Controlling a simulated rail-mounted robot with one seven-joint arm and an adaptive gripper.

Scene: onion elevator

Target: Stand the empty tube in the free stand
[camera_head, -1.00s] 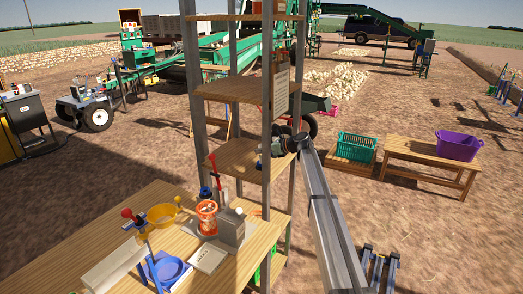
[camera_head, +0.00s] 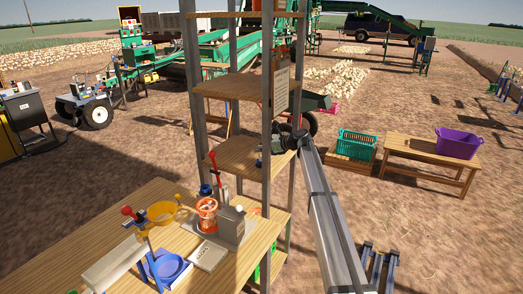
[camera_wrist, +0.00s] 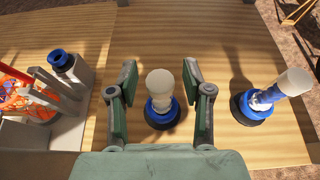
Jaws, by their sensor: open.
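In the wrist view my gripper (camera_wrist: 160,88) is open, with one finger on each side of a pale, white-topped tube (camera_wrist: 159,82). Gaps show between the tube and both fingers. A round blue-and-dark stand (camera_wrist: 163,118) shows at the tube's lower end. A second white-topped tube (camera_wrist: 292,83) is at the right, outside the fingers, in another blue-and-dark stand (camera_wrist: 247,110); it looks tilted to the right. I cannot tell which tube is empty, and no free stand is clear to see.
A grey-white box (camera_wrist: 75,88) with a blue-topped neck and an orange mesh-like thing (camera_wrist: 25,85) lie left of my gripper. The wooden top (camera_wrist: 150,35) is bare beyond the fingers. In the head view, shelf posts (camera_head: 268,120) rise beside the table (camera_head: 150,195).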

